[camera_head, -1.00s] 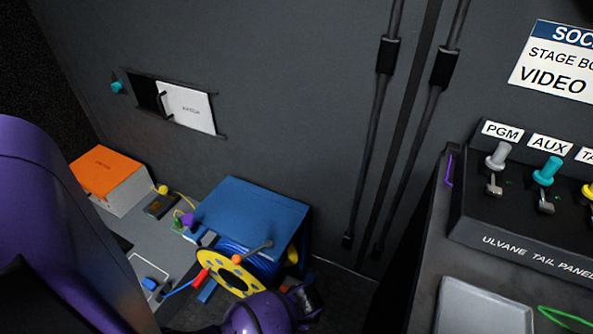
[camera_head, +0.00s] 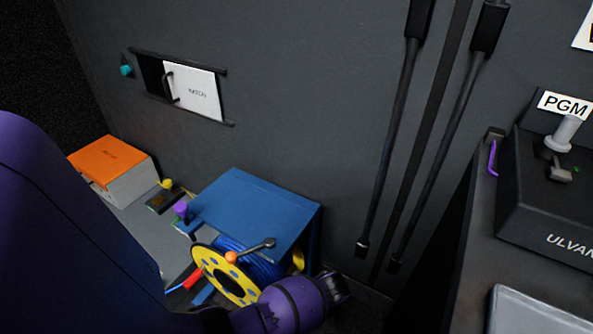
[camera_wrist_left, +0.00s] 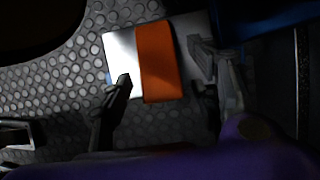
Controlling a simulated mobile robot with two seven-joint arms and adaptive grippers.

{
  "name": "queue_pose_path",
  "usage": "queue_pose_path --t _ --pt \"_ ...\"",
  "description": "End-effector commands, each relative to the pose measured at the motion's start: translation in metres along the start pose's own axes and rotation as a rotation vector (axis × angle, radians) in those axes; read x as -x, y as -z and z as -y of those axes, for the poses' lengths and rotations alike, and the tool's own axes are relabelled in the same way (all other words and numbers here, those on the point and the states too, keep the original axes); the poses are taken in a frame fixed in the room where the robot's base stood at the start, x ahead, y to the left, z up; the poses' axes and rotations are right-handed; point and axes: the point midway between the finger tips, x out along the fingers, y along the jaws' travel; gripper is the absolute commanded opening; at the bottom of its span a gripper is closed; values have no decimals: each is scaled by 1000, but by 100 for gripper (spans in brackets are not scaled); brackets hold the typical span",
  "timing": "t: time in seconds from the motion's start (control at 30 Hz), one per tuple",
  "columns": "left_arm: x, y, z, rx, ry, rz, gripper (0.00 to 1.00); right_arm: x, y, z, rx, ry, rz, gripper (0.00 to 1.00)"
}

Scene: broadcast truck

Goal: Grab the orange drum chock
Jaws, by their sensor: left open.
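In the left wrist view an orange block (camera_wrist_left: 158,62), which looks like the drum chock, lies on a pale plate (camera_wrist_left: 120,55) above the studded floor. My left gripper (camera_wrist_left: 160,64) is open, with one finger to each side of the orange block in the picture. I cannot tell how far the fingers are above it or whether they touch it. In the head view my purple left arm reaches down beside the yellow cable drum (camera_head: 228,276); its fingers and the chock are hidden there. My right gripper is in neither view.
A blue housing (camera_head: 250,208) covers the drum, with a crank on the drum's face. An orange-topped box (camera_head: 108,158) stands on the grey bench at left. A dark counter with a switch panel (camera_head: 553,205) stands at right. Cables (camera_head: 385,150) run down the wall.

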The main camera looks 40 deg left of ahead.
Motion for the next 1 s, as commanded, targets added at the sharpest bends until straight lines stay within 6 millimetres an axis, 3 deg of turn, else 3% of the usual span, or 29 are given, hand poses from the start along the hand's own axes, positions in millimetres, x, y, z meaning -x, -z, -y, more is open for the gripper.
queue_pose_path --t 0.23,0.63,1.0 --pt "-3 0 1 1 3 -1 56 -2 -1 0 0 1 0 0" --pt "-3 0 1 0 2 -1 4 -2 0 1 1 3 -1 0" --pt "4 -3 2 1 4 -2 4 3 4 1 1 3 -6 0"
